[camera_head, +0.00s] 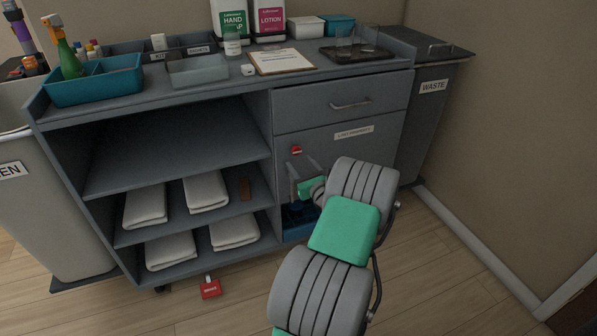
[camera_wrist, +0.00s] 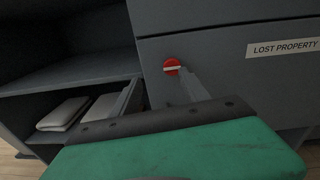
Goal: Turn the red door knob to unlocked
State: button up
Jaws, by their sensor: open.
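The red door knob (camera_head: 296,150) is a small round knob with a pale bar across it, on the grey lost property door (camera_head: 370,150). In the wrist view the knob (camera_wrist: 172,67) shows its pale bar lying nearly level. My gripper (camera_head: 301,164) is open in front of the door, just below the knob in the head view. In the wrist view its two fingers (camera_wrist: 160,92) reach toward the door, one on the left and one near the knob's lower right. I cannot tell whether a finger touches the knob.
A drawer with a bar handle (camera_head: 350,104) sits above the door. Open shelves with folded towels (camera_head: 206,192) lie to the left. A waste bin (camera_head: 432,110) stands at right. A red tag (camera_head: 210,288) lies low by the cart's base.

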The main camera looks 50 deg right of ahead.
aim_at(297, 151)
jog(key=shift+m+h, duration=0.5)
jog(key=shift+m, duration=0.2)
jog(key=w+d, duration=0.5)
jog(key=shift+d+f+b, duration=0.1)
jog(key=shift+d+b, duration=0.05)
jog(key=shift+b, duration=0.25)
grip_shut()
